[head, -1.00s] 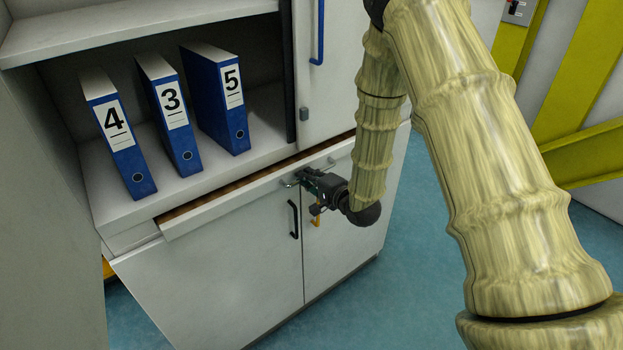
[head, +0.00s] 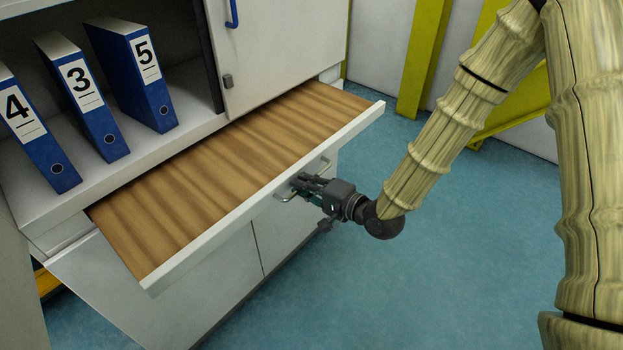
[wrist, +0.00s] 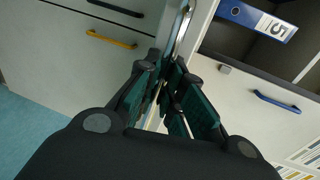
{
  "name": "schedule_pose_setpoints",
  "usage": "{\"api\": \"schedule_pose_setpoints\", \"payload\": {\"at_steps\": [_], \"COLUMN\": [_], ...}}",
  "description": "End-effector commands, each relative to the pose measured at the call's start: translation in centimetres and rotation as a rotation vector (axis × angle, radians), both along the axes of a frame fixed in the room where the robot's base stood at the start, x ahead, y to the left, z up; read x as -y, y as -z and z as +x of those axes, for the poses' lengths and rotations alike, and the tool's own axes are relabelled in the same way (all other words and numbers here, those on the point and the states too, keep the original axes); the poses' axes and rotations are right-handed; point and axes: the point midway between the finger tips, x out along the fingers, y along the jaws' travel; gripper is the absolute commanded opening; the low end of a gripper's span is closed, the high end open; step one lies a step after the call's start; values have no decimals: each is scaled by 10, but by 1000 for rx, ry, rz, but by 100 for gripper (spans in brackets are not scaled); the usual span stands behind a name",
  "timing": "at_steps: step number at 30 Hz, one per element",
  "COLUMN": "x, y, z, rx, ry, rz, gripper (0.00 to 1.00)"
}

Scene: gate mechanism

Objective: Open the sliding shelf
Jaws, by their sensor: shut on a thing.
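The sliding shelf (head: 230,155) is a wood-brown board with a white front edge, pulled well out of the white cabinet in the head view. A metal bar handle (head: 318,172) sits on its front edge. My gripper (head: 300,184) is shut on this handle, in front of the shelf. In the wrist view my gripper's green-padded fingers (wrist: 172,100) close around the metal handle (wrist: 181,30), which runs up between them. The exact contact at the fingertips is partly hidden by the fingers.
Blue binders marked 4, 3 and 5 (head: 140,80) stand in the open compartment above. A cabinet door with a blue handle (head: 232,12) is above the shelf. Lower doors (head: 190,280) are below it. Blue floor (head: 430,270) is clear in front; yellow beams (head: 424,50) stand behind.

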Motion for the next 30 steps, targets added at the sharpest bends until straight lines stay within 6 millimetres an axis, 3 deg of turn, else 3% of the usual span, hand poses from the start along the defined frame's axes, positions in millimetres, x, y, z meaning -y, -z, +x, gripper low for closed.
{"api": "schedule_pose_setpoints", "payload": {"at_steps": [12,13,14,24,30], "x": [3,3,3,2,13], "y": [-2,-2,-2,-1,-4], "z": [0,0,0,-2,-11], "rx": [4,4,4,1,1], "ry": [3,3,3,-1,-1], "rz": [1,1,1,0,0], "gripper": [0,15,19,19,19]}}
